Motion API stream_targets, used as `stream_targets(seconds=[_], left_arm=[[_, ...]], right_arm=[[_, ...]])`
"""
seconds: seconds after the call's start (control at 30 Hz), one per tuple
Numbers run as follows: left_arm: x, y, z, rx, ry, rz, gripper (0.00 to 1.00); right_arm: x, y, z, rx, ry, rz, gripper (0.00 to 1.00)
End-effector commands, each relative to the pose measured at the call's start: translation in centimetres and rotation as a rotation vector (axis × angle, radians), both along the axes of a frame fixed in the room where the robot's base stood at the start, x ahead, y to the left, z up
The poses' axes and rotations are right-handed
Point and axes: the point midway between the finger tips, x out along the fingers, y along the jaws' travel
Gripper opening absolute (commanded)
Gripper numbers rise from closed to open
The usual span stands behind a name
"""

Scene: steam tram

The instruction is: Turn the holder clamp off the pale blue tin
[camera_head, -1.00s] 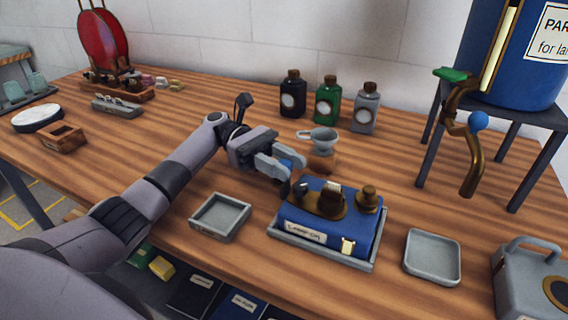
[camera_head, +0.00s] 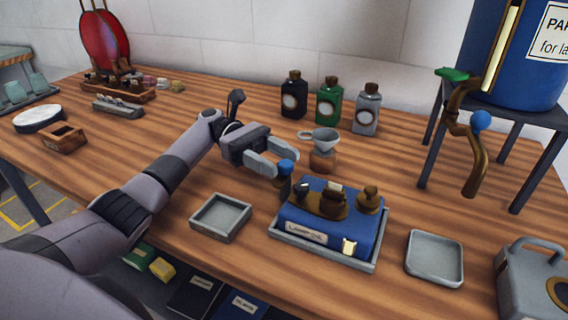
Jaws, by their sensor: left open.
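The blue tin (camera_head: 325,233) lies in a shallow grey tray (camera_head: 312,256), with a lettered label on its front. It looks mid-blue rather than pale. Dark bronze fittings (camera_head: 333,203) and a brown cap (camera_head: 369,198) sit on its top. A blue knob (camera_head: 285,166) on a dark post stands at the tin's back left corner; it looks like the clamp's handle. My left gripper (camera_head: 280,165) is open, with its fingertips close beside the knob; I cannot tell whether they touch it. My right gripper is not in view.
A funnel on a small brown jar (camera_head: 322,158) stands just behind the gripper. Several stoppered bottles (camera_head: 328,103) stand farther back. Empty grey trays lie left (camera_head: 221,218) and right (camera_head: 434,258) of the tin. A stool (camera_head: 513,120) holds a large blue drum (camera_head: 520,50).

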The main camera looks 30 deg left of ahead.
Motion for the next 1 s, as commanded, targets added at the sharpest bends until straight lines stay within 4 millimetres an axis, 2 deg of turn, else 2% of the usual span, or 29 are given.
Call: stream_targets(seconds=[0.2, 0.4, 1.0], left_arm=[[0.7, 2.6, -0.2, 0.001, -0.001, 0.000, 0.53], [0.9, 4.0, -0.1, 0.001, 0.000, -0.001, 0.53], [1.0, 4.5, 0.1, -0.001, -0.002, 0.000, 0.53]], right_arm=[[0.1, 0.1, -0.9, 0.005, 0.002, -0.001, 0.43], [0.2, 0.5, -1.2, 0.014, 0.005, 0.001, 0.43], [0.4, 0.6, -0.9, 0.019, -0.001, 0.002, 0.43]])
